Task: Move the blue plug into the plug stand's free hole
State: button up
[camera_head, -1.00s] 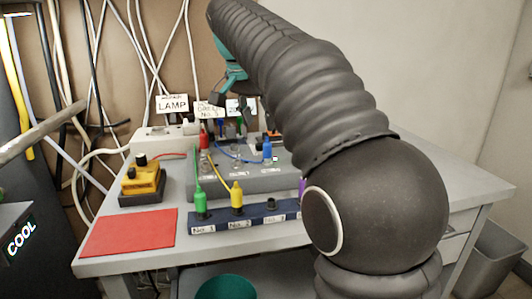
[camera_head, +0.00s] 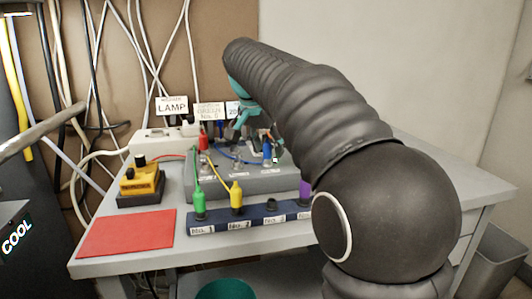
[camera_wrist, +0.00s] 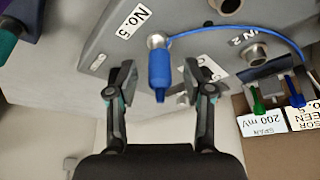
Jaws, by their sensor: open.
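The blue plug (camera_head: 267,151) stands in a socket of the grey device; in the wrist view the blue plug (camera_wrist: 159,72) shows with its blue cable, next to the label "No. 5". My gripper (camera_wrist: 165,80) is open, with one finger on each side of the plug and a gap to both. The dark blue plug stand (camera_head: 222,226) lies at the table's front. It holds a green plug (camera_head: 200,204), a yellow plug (camera_head: 236,198) and a purple plug (camera_head: 305,190), partly hidden by my arm. The free hole (camera_head: 272,205) is between yellow and purple.
The grey device (camera_head: 220,180) also carries a red plug (camera_head: 203,141) and bare metal sockets. A yellow block (camera_head: 141,180) on a dark base and a red mat (camera_head: 127,232) are at the left. Label cards stand behind. My arm covers the table's right part.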

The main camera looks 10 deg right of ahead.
aim_at(268, 143)
grip_shut()
jog(key=shift+r, duration=0.15)
jog(key=shift+r, duration=0.3)
notch_tip(268, 143, up, 4)
jog(key=shift+f+p, duration=0.1)
jog(key=shift+p, duration=0.5)
jog(key=d+r, duration=0.6)
jog(key=d, duration=0.5)
jog(key=shift+w+d+r+p, duration=0.15)
jog(key=shift+w+d+p, duration=0.2)
jog(key=shift+w, duration=0.1)
jog(key=shift+a, duration=0.15)
